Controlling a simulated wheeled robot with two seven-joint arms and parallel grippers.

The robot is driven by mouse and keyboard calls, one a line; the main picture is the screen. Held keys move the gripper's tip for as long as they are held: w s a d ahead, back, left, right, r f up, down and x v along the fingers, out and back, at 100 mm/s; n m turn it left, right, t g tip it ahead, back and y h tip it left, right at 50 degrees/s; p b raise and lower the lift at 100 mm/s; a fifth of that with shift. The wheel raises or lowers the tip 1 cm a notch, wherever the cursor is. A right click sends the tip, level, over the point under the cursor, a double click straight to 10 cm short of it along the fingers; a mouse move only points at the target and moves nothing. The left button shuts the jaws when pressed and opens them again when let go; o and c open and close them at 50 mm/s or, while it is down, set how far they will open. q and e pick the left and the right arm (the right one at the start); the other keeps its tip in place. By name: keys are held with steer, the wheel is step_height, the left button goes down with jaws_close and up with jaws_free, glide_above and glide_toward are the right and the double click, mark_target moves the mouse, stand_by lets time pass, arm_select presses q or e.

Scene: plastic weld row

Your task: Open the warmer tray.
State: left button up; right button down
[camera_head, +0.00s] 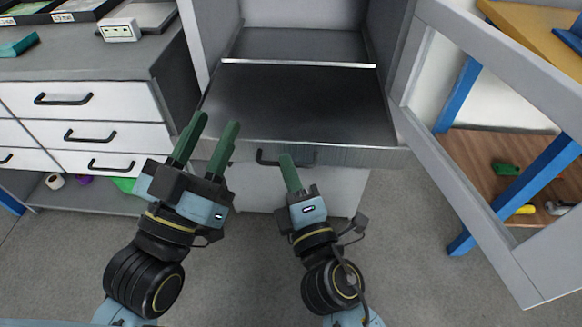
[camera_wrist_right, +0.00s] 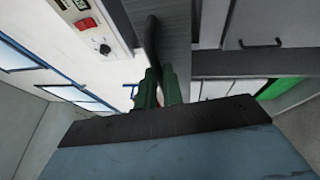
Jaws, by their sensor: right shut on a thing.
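The warmer tray (camera_head: 300,104) is a wide dark tray with a grey front, standing out from the light grey cabinet. Its black bar handle (camera_head: 267,160) is on the middle of the front. My right gripper (camera_head: 288,158) is shut on the handle, with its green fingers against it. In the right wrist view the dark handle (camera_wrist_right: 152,45) runs down to between the green fingertips (camera_wrist_right: 157,80). My left gripper (camera_head: 217,120) is open and empty, left of the handle and near the tray's front left corner.
A white drawer unit (camera_head: 80,107) with black handles stands on the left. An open framed door (camera_head: 490,120) is on the right, with a blue-legged wooden workbench (camera_head: 485,165) behind it. A panel with a red switch and dial (camera_wrist_right: 92,30) shows in the wrist view.

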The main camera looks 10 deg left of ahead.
steer(key=c, duration=1.5)
jaws_free()
steer(key=shift+s, duration=0.1)
